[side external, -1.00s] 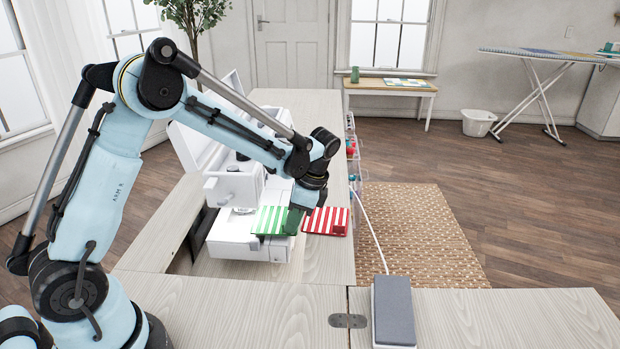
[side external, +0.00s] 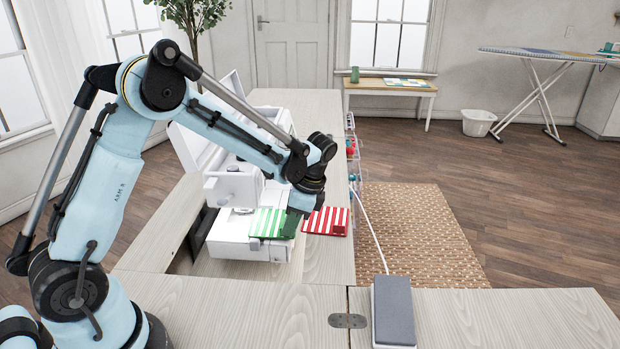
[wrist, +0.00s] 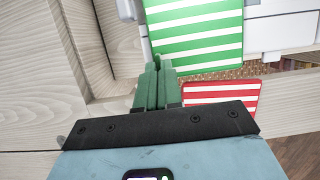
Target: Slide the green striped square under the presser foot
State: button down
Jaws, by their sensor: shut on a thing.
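The green striped square (side external: 268,223) lies flat on the bed of the white sewing machine (side external: 245,245), in front of the machine's head. It also shows in the wrist view (wrist: 195,35). My gripper (side external: 291,222) is shut on the square's right edge; in the wrist view its green fingers (wrist: 158,72) are together at the square's near edge. The presser foot is too small to make out under the machine's head (side external: 233,187), and the square's left edge lies close to that area.
A red striped square (side external: 327,221) lies on the cabinet top to the right of my gripper. A grey foot pedal (side external: 393,310) stands on the front panel, with a white cord running back. An opening in the cabinet top lies left of the machine.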

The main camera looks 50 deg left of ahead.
aim_at(270, 235)
jog(key=shift+s+a, duration=0.2)
jog(key=shift+a, duration=0.05)
dwell(0.5)
jog(key=shift+s+a, duration=0.45)
jog(key=shift+s+a, duration=0.25)
dwell(0.4)
jog(key=shift+s+a, duration=0.35)
jog(key=shift+s, duration=0.05)
dwell(0.4)
jog(key=c, duration=1.2)
grip_release()
